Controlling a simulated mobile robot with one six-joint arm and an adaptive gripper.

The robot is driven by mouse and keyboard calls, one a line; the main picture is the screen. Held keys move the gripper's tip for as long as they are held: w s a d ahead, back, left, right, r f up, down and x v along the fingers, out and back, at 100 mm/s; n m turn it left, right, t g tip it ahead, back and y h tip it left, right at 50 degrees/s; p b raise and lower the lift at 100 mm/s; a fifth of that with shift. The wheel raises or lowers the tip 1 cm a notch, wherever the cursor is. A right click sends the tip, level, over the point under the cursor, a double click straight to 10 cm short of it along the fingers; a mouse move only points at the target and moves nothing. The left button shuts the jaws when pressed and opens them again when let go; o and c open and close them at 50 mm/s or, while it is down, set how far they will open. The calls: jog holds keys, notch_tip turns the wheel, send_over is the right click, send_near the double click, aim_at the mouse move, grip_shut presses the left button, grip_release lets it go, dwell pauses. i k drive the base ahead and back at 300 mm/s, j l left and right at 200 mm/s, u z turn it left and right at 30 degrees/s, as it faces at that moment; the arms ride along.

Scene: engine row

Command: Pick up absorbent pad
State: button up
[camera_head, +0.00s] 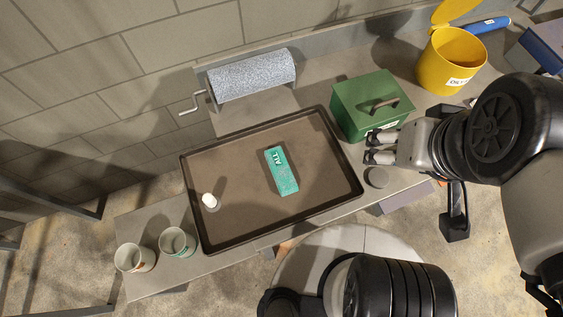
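No single loose sheet that is plainly an absorbent pad shows. A speckled blue-grey roll (252,76) with a crank handle at its left end looks like absorbent material; it lies at the back of the bench. My gripper (374,148) points left at the right of the bench, close in front of the green box (372,104). Its two fingers are apart with nothing visible between them. The roll is well to the left of and behind my gripper. A small dark grey disc (377,177) lies just below the fingers in the picture; I cannot tell what it is.
A dark shallow tray (225,243) holds a teal box (281,170) and a small white round item (209,200). Two cups (177,242) (134,258) stand at the bench's left end. A yellow bin (452,58) with its lid up stands back right. A wall runs behind.

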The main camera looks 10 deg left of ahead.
aim_at(287, 184)
jog(key=u, duration=1.05)
jog(key=k+j+z, duration=0.1)
jog(key=j+z, duration=0.2)
jog(key=k+j+z, duration=0.1)
jog(key=j+z, duration=0.15)
jog(key=j, duration=0.1)
